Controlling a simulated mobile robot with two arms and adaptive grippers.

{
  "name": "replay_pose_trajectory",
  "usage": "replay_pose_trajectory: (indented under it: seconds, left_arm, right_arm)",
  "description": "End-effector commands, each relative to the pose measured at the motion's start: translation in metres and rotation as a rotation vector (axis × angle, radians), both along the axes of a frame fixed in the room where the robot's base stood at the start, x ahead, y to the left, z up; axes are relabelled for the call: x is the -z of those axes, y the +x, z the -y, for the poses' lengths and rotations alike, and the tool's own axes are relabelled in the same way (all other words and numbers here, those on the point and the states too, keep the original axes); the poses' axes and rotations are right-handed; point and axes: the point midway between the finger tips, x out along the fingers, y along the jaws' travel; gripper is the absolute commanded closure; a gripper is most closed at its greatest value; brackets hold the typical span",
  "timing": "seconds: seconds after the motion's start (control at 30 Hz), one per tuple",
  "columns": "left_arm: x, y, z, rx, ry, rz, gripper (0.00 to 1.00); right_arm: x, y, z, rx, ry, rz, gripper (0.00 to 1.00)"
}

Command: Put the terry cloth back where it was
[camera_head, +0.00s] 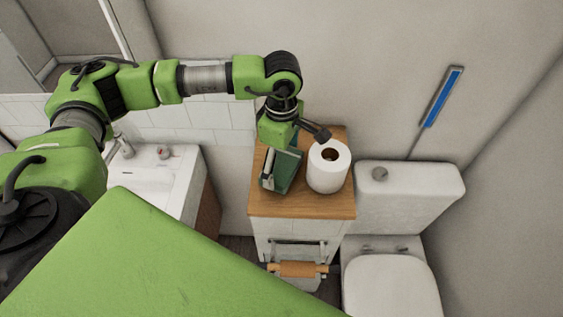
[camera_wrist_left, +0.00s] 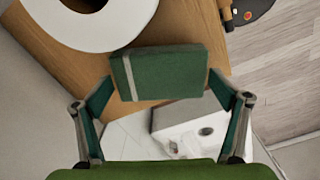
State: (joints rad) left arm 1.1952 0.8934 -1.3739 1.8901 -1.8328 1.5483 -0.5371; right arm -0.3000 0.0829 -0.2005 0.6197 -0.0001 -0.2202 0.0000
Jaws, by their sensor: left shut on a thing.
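The terry cloth (camera_head: 284,171) is a dark green folded block with a pale stripe. In the left wrist view the cloth (camera_wrist_left: 168,72) sits between the two fingers, its striped face toward the camera. My left gripper (camera_head: 290,148) is shut on it over the left part of the wooden cabinet top (camera_head: 300,208). In the left wrist view the finger pads of the gripper (camera_wrist_left: 165,98) show to either side of the cloth. Whether the cloth touches the wood is unclear. My right gripper is not in view.
A white paper roll (camera_head: 328,176) stands close right of the cloth. The sink (camera_head: 160,185) is to the left, the toilet cistern (camera_head: 405,195) to the right. A paper holder (camera_head: 297,269) sits on the cabinet front. The front strip of wood is clear.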

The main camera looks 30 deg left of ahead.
Motion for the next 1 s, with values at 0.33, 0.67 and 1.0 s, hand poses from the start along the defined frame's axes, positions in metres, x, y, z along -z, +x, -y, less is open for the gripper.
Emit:
replay_pose_trajectory:
  seconds: [0.33,0.67,1.0]
  left_arm:
    - [0.023,-0.002,0.001,0.002,0.0,-0.002,0.37]
    - [0.024,-0.002,0.001,0.001,-0.001,-0.002,0.0]
    - [0.018,-0.001,0.001,0.0,-0.002,0.001,0.0]
  right_arm:
    - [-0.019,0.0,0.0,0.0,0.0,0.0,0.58]
    - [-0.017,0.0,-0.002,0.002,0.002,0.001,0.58]
    - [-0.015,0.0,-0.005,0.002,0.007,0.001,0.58]
